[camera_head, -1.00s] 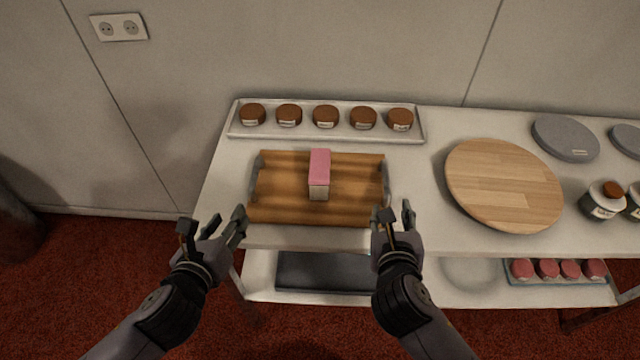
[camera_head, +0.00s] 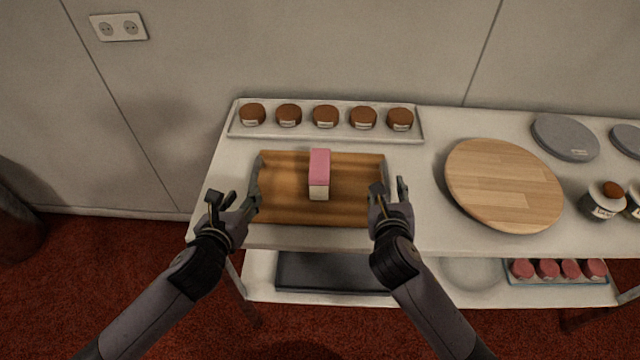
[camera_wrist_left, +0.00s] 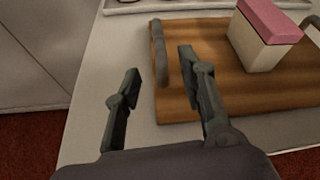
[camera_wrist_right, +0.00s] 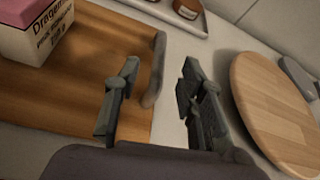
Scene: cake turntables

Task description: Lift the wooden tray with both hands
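The wooden tray (camera_head: 285,208) lies flat on the white table, with a dark handle along its left and right ends. A pink-topped white box (camera_head: 319,175) stands on it. The left handle shows in the left wrist view (camera_wrist_left: 160,52), the right handle in the right wrist view (camera_wrist_right: 155,75). My left gripper (camera_head: 240,200) is open at the tray's front left corner; its right finger is over the tray, its left finger outside. My right gripper (camera_head: 390,190) is open at the right end, one finger over the tray, one outside. Neither grips a handle.
A white tray (camera_head: 300,133) with several brown-lidded jars is behind. A round wooden board (camera_head: 503,185) stands close right of my right gripper. Grey discs (camera_head: 565,138) and jars (camera_head: 604,200) are farther right. A lower shelf holds a dark tray (camera_head: 330,273).

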